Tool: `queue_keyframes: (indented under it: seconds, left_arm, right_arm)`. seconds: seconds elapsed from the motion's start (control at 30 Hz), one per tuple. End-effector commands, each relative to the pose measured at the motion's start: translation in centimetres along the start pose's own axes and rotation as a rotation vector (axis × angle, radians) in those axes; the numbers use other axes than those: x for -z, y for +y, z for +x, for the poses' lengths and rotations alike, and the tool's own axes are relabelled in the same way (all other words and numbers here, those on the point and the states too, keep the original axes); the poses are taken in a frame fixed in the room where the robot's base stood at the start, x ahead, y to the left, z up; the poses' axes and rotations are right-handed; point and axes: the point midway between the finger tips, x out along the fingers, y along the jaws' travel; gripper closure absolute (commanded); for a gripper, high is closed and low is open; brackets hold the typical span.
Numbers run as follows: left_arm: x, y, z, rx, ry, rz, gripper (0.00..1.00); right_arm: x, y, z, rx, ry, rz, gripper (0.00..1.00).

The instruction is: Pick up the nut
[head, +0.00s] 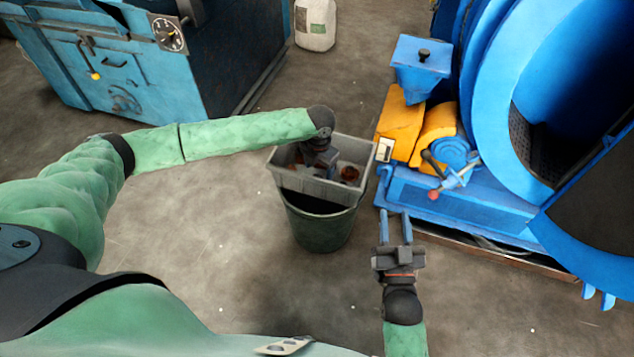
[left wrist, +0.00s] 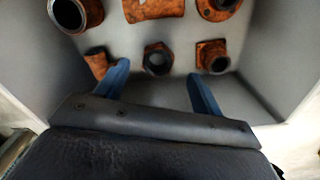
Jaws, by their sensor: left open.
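The nut (left wrist: 158,58) is a rusty, dark hexagonal ring lying on the floor of the grey bin (head: 318,188). In the left wrist view my left gripper (left wrist: 157,70) is open, with one blue finger on each side of the nut, a gap between each finger and it. I cannot tell the height of the fingertips above the bin floor. In the head view my left gripper (head: 320,165) reaches down into the bin, its fingers hidden. My right gripper (head: 395,214) is open and empty, to the right of the bin.
Other rusty parts lie around the nut: a ring (left wrist: 82,12), a flanged piece (left wrist: 213,56) and several more. The bin sits on a dark green bucket (head: 320,228). A blue drum machine (head: 450,195) stands close on the right. A blue cabinet (head: 110,70) stands behind left.

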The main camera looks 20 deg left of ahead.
Motion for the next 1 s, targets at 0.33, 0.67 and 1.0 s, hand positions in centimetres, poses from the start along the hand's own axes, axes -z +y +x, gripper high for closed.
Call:
queue_keyframes:
  seconds: [0.33,0.67,1.0]
  left_arm:
    - [0.2,0.3,2.7,0.000,0.002,-0.001,0.33]
    - [0.3,0.2,4.7,-0.001,0.001,0.000,0.33]
    - [0.3,0.2,4.8,-0.001,0.000,0.000,0.43]
  right_arm:
    - [5.9,-0.3,1.1,0.012,0.193,-0.017,0.64]
    - [10.0,-0.6,1.3,0.021,0.325,-0.028,0.64]
    - [10.3,-0.6,1.3,0.022,0.335,-0.029,0.64]
